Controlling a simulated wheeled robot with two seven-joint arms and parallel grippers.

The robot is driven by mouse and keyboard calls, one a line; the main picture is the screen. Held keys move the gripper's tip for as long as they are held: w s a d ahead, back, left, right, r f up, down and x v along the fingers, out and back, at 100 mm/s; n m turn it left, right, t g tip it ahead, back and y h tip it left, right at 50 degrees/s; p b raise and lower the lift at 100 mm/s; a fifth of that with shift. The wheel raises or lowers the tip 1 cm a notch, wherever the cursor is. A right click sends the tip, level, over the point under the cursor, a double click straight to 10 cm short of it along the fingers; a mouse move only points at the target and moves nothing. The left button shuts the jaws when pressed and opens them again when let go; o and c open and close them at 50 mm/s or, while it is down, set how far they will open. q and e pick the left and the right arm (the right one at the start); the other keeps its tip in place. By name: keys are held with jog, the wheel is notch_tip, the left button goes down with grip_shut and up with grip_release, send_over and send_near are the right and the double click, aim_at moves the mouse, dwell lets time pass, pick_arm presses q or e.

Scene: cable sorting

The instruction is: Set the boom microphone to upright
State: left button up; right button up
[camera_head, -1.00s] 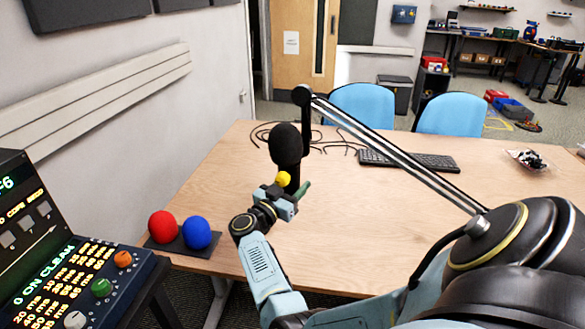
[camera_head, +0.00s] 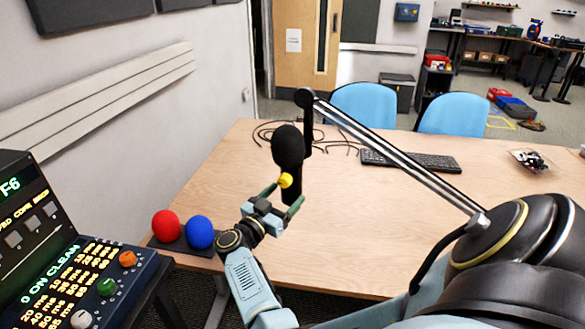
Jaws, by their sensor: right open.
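The boom microphone (camera_head: 288,147) has a black foam head above a dark body, with a yellow knob (camera_head: 285,180) on its side. It looks close to vertical, with the foam end up; a slight tilt is hard to judge. It joins the end of the boom arm (camera_head: 390,157), which slants down to the right. My right gripper (camera_head: 282,197) is open just below the knob, its green fingers spread to either side of the microphone's lower body. I cannot tell whether they touch it. My left gripper is not in view.
Red (camera_head: 165,225) and blue (camera_head: 200,232) foam balls sit on a dark pad at the table's left corner. A control console (camera_head: 75,270) stands at the left. Black cables and a keyboard (camera_head: 410,161) lie behind the microphone. The middle of the wooden table (camera_head: 370,240) is clear.

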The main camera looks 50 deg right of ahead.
jog(key=s+a+f, duration=0.1)
jog(key=a, duration=0.7)
